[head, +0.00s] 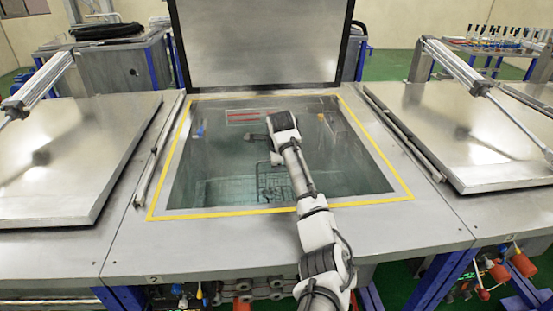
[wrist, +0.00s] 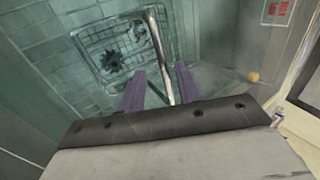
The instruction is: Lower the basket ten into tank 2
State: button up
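Tank 2 (head: 180,209) is open, with a yellow border around its mouth and its lid (head: 258,45) standing upright behind it. My gripper, seen in the wrist view (wrist: 160,75), is over the tank. Its two purple fingers are apart, with the basket's metal handle bar (wrist: 158,45) between them and gaps visible on both sides. The wire basket (wrist: 92,58) is below, with a dark toothed part (wrist: 113,61) in it. In the head view the basket (head: 275,188) shows below my wrist, within the tank opening. The fingertips are hidden in the head view. I cannot tell whether the basket rests on anything.
Closed metal lids stand left (head: 75,150) and right (head: 465,125) of the tank, each with a pneumatic cylinder. The tank's walls surround my gripper. A small yellowish round thing (wrist: 253,77) is on the wall at right in the wrist view.

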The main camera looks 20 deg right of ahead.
jog(key=s+r+p, duration=0.1)
jog(key=s+r, duration=0.2)
jog(key=r, duration=0.8)
jog(key=s+a+r+p, duration=0.1)
jog(key=s+r, duration=0.2)
jog(key=r, duration=0.9)
jog(key=shift+a, duration=0.3)
jog(key=shift+f, duration=0.1)
